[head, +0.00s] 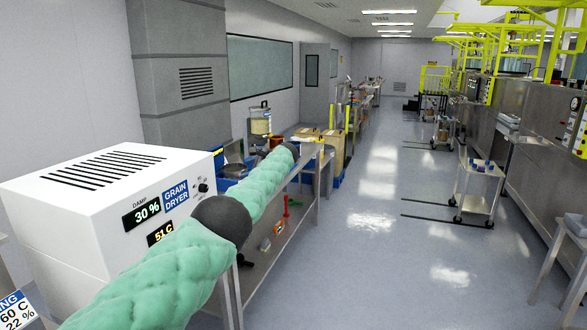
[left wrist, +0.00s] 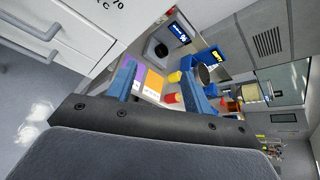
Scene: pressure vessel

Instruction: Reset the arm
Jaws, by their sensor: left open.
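My left arm, in a green padded sleeve (head: 180,262), reaches from the bottom of the head view out over a metal bench. Its far end is at the dark joint near the picture's middle, and the fingers cannot be made out there. In the left wrist view my left gripper (left wrist: 158,74) shows two blue fingers spread apart. Nothing is held between them. Behind the fingers lie a purple card (left wrist: 131,74) and an orange card (left wrist: 153,82) on a surface. My right arm and gripper are not in view.
A white grain dryer (head: 100,200) stands left of my arm. A metal bench (head: 290,215) runs beneath the arm. In the wrist view, a red cup (left wrist: 172,99), yellow cup (left wrist: 174,77) and metal pot (left wrist: 204,75) are near the fingers.

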